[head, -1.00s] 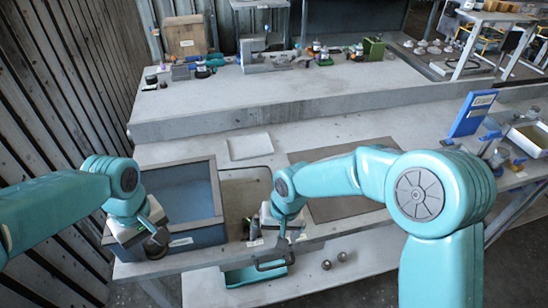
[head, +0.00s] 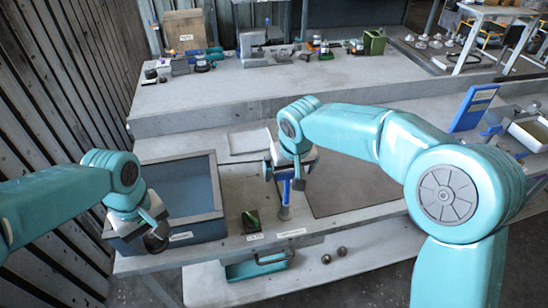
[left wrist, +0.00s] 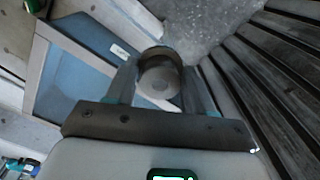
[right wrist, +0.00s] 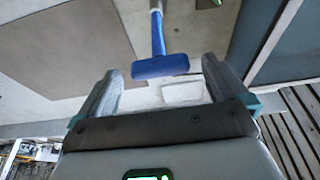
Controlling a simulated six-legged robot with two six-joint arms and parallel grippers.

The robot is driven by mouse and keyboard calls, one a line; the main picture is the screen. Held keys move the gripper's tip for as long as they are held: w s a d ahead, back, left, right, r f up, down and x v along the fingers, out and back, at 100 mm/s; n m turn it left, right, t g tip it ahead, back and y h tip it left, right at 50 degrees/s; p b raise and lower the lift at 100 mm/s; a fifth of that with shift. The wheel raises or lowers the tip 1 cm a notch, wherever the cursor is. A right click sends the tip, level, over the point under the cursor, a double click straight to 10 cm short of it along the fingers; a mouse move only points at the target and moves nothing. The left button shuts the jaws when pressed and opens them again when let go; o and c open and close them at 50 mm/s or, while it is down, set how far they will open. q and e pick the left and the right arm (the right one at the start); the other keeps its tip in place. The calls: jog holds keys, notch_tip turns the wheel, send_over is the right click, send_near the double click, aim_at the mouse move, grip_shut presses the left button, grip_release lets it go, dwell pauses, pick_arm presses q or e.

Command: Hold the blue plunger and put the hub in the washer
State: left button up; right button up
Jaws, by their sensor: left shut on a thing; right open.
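The washer is an open grey-blue box (head: 217,180) at the left of the table; it also shows in the left wrist view (left wrist: 75,82). My left gripper (head: 153,238) is shut on the hub, a dark grey round part (left wrist: 160,80), at the washer's front side. The hub appears outside the box. The blue plunger (head: 285,188) stands upright on the table right of the washer. In the right wrist view its blue crossbar (right wrist: 160,66) lies between and beyond the fingertips. My right gripper (right wrist: 155,78) is open and empty by the plunger's top.
A small dark green block (head: 251,221) sits on the table left of the plunger. A pale tray (head: 249,142) lies behind and a brown-grey mat (head: 350,185) to the right. A green drawer (head: 255,266) is below. A blue panel (head: 472,108) stands far right.

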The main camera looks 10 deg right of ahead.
aim_at(287, 188)
jog(key=shift+x, duration=2)
jog(key=shift+s, duration=0.1)
